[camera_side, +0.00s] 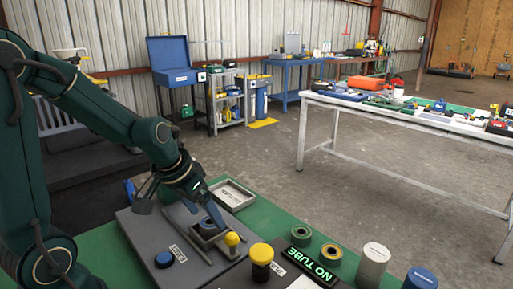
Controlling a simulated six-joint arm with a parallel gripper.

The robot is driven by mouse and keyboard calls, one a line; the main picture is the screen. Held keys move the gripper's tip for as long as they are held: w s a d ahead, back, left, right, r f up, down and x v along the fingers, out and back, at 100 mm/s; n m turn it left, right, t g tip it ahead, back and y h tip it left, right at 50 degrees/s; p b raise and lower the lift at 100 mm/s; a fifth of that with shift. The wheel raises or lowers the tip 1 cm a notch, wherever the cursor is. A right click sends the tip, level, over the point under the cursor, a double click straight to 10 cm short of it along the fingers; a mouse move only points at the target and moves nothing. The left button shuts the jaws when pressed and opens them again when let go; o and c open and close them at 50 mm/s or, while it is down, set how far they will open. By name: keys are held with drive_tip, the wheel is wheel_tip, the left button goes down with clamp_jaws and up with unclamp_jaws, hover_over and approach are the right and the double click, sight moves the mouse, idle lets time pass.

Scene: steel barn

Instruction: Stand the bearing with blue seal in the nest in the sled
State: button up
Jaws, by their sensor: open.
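My gripper (182,211) hangs over the grey board, its fingers spread, one at left and one at right. The sled (228,252) is a small grey block between rails on the board, with a yellow knob (232,239) at its front. A round blue-grey piece (207,226) stands at the sled, close beside the right finger. It may be the bearing with blue seal; I cannot tell whether it touches the finger or is fully seated in the nest. A dark blue round piece (164,259) lies on the board left of the sled. The nest itself is mostly hidden.
A yellow-topped dark cylinder (261,262) stands right of the sled. An empty-looking tray (232,194) lies behind.

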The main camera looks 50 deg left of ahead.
drive_tip(key=a+v, duration=0.1)
drive_tip(key=v, duration=0.8)
drive_tip(key=s+d+m+t, duration=0.1)
drive_tip(key=s+d+m, duration=0.1)
drive_tip(key=s+d, duration=0.5)
drive_tip(key=shift+d+f+h, duration=0.3)
drive_tip(key=shift+d+h, duration=0.1)
drive_tip(key=shift+d, duration=0.7)
